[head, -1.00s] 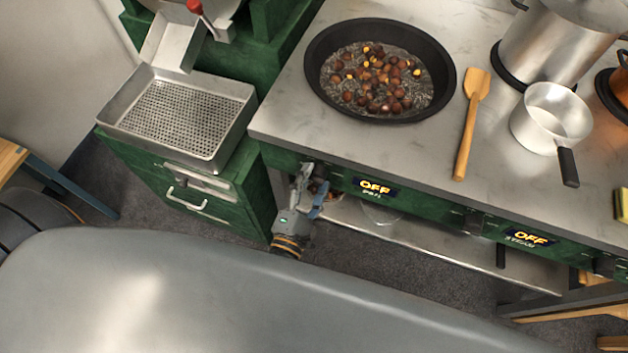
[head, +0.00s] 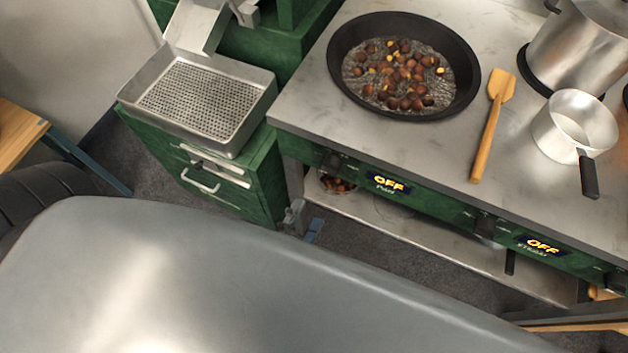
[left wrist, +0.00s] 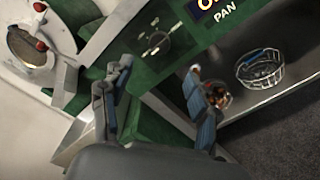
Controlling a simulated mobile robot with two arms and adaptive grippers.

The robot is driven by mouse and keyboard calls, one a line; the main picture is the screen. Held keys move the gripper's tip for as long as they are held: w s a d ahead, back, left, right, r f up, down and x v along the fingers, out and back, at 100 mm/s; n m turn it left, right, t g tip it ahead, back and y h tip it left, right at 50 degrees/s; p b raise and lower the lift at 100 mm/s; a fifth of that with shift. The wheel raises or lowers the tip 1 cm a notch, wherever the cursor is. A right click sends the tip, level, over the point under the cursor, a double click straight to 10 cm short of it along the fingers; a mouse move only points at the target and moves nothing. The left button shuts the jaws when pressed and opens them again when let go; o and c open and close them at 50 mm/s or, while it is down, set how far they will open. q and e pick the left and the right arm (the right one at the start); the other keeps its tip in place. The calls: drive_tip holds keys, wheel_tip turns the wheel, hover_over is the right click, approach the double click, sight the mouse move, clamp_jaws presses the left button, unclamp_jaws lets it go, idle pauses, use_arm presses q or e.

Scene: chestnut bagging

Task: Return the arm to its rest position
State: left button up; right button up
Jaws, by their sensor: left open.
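My left gripper (head: 304,222) shows only by its fingertips in the head view, low in front of the counter, between the green drawer cabinet and the lower shelf. The left wrist view shows its two fingers (left wrist: 160,108) spread apart with nothing between them. They point toward the green stove front and its pan knob (left wrist: 155,40), apart from it. The rest of the left arm is hidden behind my grey body in the head view. My right gripper is in neither view.
A black pan (head: 470,92) of chestnuts sits on the counter, with a wooden spatula (head: 492,125) and a small pot (head: 574,125) to its right. A perforated tray (head: 262,82) tops the green cabinet (head: 265,175). The lower shelf (head: 420,222) sticks out near my gripper.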

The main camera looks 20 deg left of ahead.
use_arm(q)
drive_tip(key=shift+s, duration=0.4)
wheel_tip(320, 180, down, 26)
drive_tip(key=s+a+m+g+h+p, duration=0.1)
drive_tip(key=s+a+m+g+h, duration=0.15)
drive_tip(key=m+g, duration=0.95)
drive_tip(key=s+a+f+m+g+y, duration=0.1)
drive_tip(key=s+a+f+m+g, duration=0.1)
drive_tip(key=s+a+f+m, duration=0.2)
drive_tip(key=s+a+f+m+g+y, duration=0.2)
drive_tip(key=s+a+f+m, duration=0.3)
drive_tip(key=s+f+m, duration=0.5)
wheel_tip(320, 180, down, 2)
drive_tip(key=shift+s+f+g+p, duration=0.15)
drive_tip(key=shift+s+g+p, duration=0.35)
drive_tip(key=shift+s, duration=0.6)
